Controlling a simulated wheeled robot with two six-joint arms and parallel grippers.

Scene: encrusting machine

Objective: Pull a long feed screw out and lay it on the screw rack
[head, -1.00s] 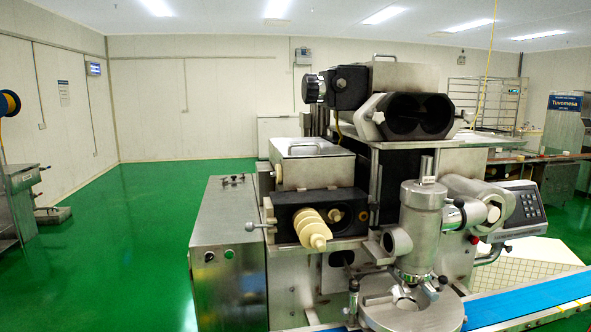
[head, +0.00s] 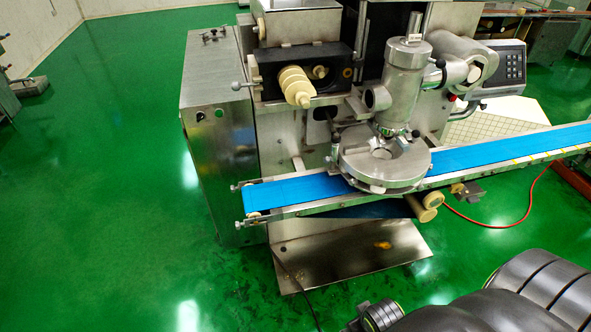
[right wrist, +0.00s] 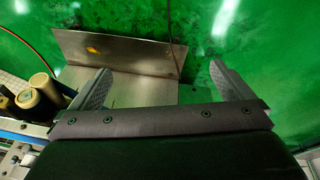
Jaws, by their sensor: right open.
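A cream-coloured long feed screw (head: 296,86) sticks out of the front of the black housing (head: 340,68) on the encrusting machine, its tip tilted down toward me. A second, shorter cream end (head: 319,72) shows beside it in the same housing. My right gripper (right wrist: 160,75) is open and empty in the right wrist view, with its two fingers wide apart over the floor and a steel plate. In the head view only my dark right arm shows at bottom right, well away from the screw. My left gripper is not in view. I cannot make out a screw rack.
A blue conveyor belt (head: 285,191) runs across the machine's front under a round steel head (head: 385,160). A steel plate (head: 350,258) lies low below it and also shows in the right wrist view (right wrist: 115,52).

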